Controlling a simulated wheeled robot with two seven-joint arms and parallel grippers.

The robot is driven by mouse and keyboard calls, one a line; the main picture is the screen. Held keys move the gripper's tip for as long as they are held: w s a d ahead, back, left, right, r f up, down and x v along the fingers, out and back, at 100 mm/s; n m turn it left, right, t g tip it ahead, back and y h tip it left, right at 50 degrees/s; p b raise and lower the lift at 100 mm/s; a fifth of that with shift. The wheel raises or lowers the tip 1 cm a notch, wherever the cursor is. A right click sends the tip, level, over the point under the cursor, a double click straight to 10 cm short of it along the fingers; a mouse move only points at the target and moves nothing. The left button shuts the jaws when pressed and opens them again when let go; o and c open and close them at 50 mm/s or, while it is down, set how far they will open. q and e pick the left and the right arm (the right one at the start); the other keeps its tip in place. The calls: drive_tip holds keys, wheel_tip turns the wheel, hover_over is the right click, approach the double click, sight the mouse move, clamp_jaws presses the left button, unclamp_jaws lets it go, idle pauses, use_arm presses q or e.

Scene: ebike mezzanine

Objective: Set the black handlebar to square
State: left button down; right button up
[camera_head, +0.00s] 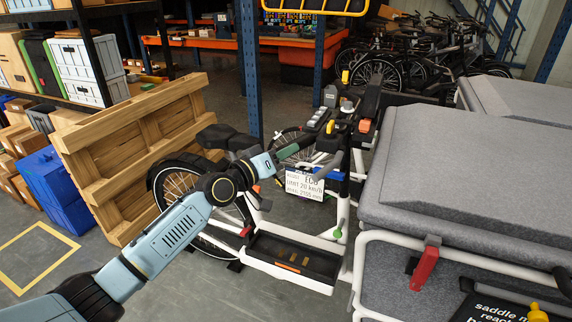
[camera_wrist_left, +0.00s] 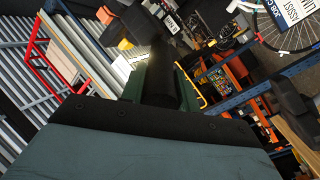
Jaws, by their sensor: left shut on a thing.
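My left gripper (camera_head: 298,147) reaches in from the left and is shut on the handlebar's near-left end. In the left wrist view, the black grip (camera_wrist_left: 164,80) lies between the dark green fingers of the left gripper (camera_wrist_left: 152,84). The fingers hide part of the grip. I cannot tell the handlebar's exact angle to the front wheel. My right gripper is not in view.
A grey padded box (camera_head: 470,170) with a red latch (camera_head: 425,268) fills the right side. A wooden pallet (camera_head: 135,150) stands upright at the left, beside the bike wheel. A blue rack post (camera_head: 248,70) rises behind the bike. Grey floor is free at the lower left.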

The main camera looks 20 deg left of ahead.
use_arm(q)
drive_tip(key=shift+r, duration=0.2)
drive_tip(key=c, duration=1.1)
unclamp_jaws()
drive_tip(key=shift+o, duration=0.2)
drive_tip(key=v, duration=1.3)
drive_tip(key=shift+s+f, duration=0.15)
drive_tip(key=shift+s, duration=0.05)
drive_tip(key=shift+a, duration=0.1)
